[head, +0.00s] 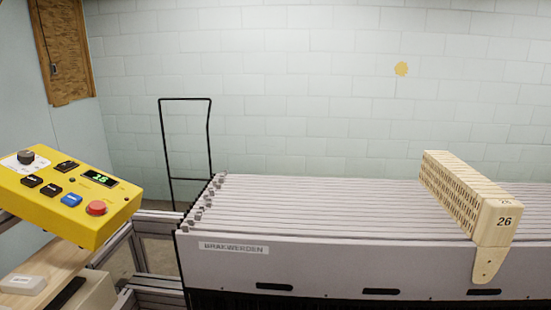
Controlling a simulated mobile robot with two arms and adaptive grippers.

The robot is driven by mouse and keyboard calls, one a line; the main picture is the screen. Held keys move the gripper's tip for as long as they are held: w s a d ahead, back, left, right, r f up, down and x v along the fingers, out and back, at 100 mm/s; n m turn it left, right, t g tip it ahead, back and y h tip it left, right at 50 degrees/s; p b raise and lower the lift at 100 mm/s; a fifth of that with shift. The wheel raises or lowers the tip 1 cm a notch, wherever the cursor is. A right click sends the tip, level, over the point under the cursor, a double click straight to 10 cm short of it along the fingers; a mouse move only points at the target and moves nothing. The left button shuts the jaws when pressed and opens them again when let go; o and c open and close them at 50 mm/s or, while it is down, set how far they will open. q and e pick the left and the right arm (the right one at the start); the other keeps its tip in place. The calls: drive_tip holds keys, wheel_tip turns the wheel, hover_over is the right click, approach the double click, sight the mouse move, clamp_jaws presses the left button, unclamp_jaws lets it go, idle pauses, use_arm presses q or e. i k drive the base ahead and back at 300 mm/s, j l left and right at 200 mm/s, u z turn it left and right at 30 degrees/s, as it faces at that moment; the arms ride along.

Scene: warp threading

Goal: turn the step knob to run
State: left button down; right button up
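A yellow control box (62,215) is at the left of the head view, with its sloped top facing me. The dark round knob (26,157) sits on a white label plate at the box's upper left; its pointer setting is too small to read. The box also carries a small green display (99,179) that seems to read 15, a red round button (96,208), a blue button (71,200) and several black buttons. Neither of my grippers shows in this view.
A long grey rack of panels labelled BRAKWERDEN (233,248) fills the middle and right. A wooden slotted block marked 26 (495,222) rests on it. A black tubular frame (185,140) stands behind. A pale block (22,284) lies on the shelf below the box.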

sight(26, 157)
drive_tip(key=u, duration=1.25)
